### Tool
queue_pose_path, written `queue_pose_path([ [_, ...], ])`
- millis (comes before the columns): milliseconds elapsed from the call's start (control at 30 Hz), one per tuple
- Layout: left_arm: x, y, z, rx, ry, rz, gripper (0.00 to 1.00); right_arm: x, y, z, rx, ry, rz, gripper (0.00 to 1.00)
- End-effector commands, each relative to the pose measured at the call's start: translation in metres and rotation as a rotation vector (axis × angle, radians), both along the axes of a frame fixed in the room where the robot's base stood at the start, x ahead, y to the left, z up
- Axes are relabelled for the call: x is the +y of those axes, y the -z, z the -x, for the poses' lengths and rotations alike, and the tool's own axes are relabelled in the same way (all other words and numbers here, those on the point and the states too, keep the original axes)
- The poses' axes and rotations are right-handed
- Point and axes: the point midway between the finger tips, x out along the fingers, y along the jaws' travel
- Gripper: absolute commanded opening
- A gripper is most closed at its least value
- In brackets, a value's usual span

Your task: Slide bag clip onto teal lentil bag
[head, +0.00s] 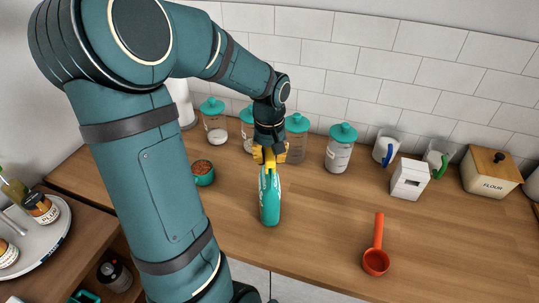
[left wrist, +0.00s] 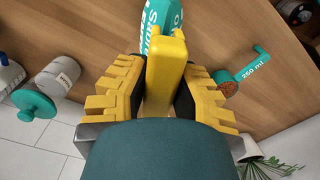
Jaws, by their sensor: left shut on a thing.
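The teal lentil bag (head: 270,205), with white lettering, stands upright on the wooden counter in the head view. Its upper part also shows at the top of the left wrist view (left wrist: 150,28). My left gripper (head: 268,155) has yellow fingers and is above the bag's top. It is shut on the yellow bag clip (left wrist: 165,70), which points down toward the bag. In the head view the clip (head: 269,163) meets or overlaps the bag's top edge. I cannot tell whether its jaws are around the bag or only beside it. My right gripper is not in view.
A teal measuring cup (head: 203,174) stands left of the bag. Teal-lidded jars (head: 340,150) line the tiled wall behind. An orange scoop (head: 376,260) lies to the right. A white box (head: 409,180), mugs and a flour box (head: 490,172) are farther right.

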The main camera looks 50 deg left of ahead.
Motion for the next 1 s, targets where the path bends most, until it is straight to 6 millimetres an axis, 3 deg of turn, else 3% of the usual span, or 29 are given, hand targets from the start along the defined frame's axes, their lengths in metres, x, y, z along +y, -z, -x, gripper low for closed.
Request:
queue_pose_path([
  [1000,0.000,0.017,0.000,0.000,0.000,0.000,0.00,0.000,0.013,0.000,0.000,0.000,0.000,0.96],
])
